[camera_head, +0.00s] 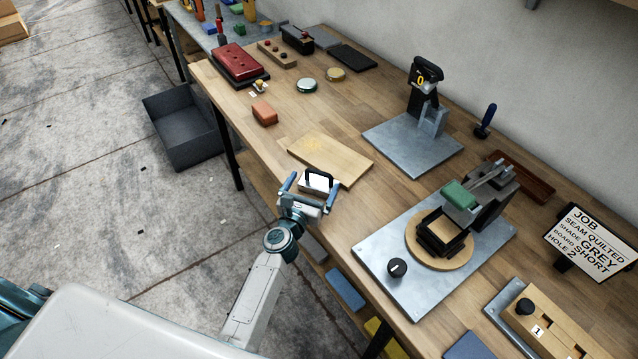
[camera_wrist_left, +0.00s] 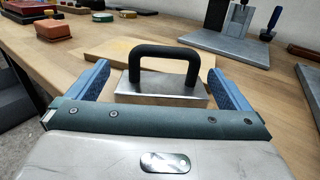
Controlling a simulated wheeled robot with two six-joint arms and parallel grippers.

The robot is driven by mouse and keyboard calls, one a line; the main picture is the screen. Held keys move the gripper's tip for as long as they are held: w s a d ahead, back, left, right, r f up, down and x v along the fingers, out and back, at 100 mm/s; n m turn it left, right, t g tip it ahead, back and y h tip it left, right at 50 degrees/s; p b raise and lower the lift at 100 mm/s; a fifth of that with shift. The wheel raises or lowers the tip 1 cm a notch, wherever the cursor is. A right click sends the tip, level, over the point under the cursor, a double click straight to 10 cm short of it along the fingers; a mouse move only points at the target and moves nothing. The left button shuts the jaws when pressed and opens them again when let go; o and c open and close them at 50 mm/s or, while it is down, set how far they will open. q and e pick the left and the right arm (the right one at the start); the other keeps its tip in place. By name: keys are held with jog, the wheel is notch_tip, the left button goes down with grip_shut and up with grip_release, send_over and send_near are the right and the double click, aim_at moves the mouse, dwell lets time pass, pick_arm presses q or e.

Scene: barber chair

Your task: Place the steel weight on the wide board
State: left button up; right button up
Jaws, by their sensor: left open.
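The steel weight (camera_head: 318,182) is a shiny metal block with a black arched handle. It is near the table's front edge, and it also shows in the left wrist view (camera_wrist_left: 150,88). A flat pale wooden board (camera_head: 345,163), which looks like the wide board, lies just behind it and shows in the wrist view (camera_wrist_left: 110,52). I cannot tell whether weight and board touch. My left gripper (camera_head: 311,189) is open, with its blue fingers on either side of the weight, apparently clear of it. My right gripper is out of view.
A grey plate with a black-topped stand (camera_head: 385,140) is to the right. A metal plate with a clamp fixture (camera_head: 375,250) stands nearer right. A grey bin (camera_head: 180,140) is on the floor.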

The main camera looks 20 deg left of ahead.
aim_at(321, 178)
pick_arm(q)
jog(key=shift+w+d+r, duration=0.15)
jog(key=shift+w+r, duration=0.05)
jog(key=shift+w, duration=0.45)
jog(key=w, duration=0.3)
jog(key=shift+w+d+r, duration=0.1)
jog(key=shift+w+d, duration=0.1)
jog(key=shift+d, duration=0.1)
jog(key=shift+w, duration=0.45)
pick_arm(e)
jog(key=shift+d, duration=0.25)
pick_arm(q)
jog(key=shift+s, duration=0.1)
jog(key=shift+c, duration=0.2)
jog(key=c, duration=1.8)
jog(key=shift+r, duration=0.25)
jog(key=shift+c, duration=1.4)
jog(key=shift+f, duration=0.1)
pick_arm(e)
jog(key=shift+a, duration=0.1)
